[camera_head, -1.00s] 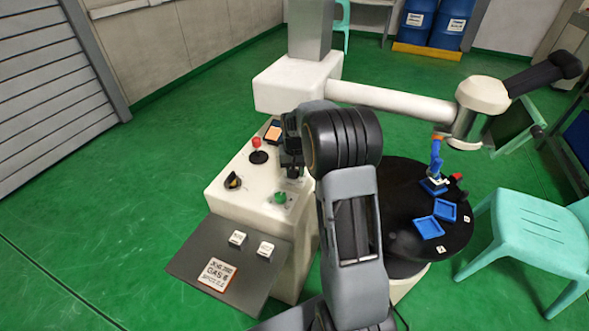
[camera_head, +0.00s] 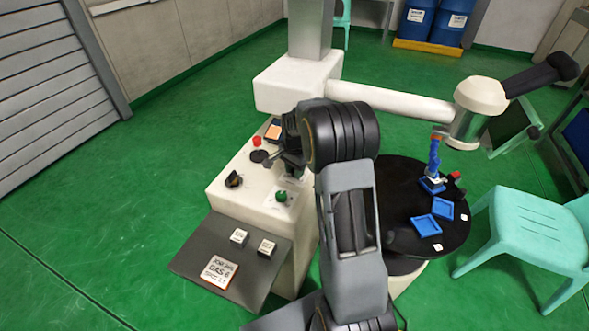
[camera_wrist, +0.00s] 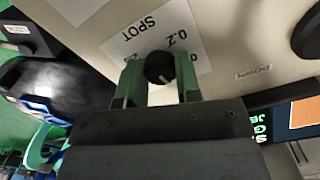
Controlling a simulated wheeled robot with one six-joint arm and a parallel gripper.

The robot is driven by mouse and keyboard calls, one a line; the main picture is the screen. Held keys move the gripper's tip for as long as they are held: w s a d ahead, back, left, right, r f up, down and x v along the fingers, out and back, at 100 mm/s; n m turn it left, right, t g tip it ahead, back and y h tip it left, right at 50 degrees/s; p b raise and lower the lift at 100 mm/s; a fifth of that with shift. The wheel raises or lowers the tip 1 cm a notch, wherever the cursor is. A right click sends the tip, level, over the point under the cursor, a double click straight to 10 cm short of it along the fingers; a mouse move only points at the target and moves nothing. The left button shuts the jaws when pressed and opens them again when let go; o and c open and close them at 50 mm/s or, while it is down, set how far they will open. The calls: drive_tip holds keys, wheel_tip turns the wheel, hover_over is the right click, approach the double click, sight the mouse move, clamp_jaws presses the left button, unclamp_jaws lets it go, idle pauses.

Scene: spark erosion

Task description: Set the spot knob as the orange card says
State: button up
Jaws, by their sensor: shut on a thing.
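The spot knob (camera_wrist: 158,66) is a round black knob on a pale panel in the wrist view, beside an upside-down "SPOT" label (camera_wrist: 140,27). A small light mark shows on its lower right. My gripper (camera_wrist: 160,77) is shut on it, with a green finger on either side. "0.2" reads upside down to the right of the label; other scale marks are partly hidden by the fingers. In the head view my gripper (camera_head: 291,165) is at the machine panel and hides the knob. A card with a brownish-orange border (camera_head: 219,272) lies on the grey shelf; its small print reads roughly "GAS 6" and a spot line.
A screen with an orange patch (camera_head: 274,132) stands behind the panel. A red-topped control (camera_head: 256,142), a black knob (camera_head: 233,180) and a green knob (camera_head: 281,197) are nearby. A round black table (camera_head: 400,200) with blue trays stands right, near a turquoise chair (camera_head: 530,225).

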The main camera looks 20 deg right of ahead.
drive_tip(key=shift+m, duration=0.6)
drive_tip(key=o, duration=0.9)
drive_tip(key=shift+r, duration=0.1)
wheel_tip(320, 180, up, 14)
drive_tip(key=shift+f+p, duration=0.15)
drive_tip(key=shift+p, duration=0.35)
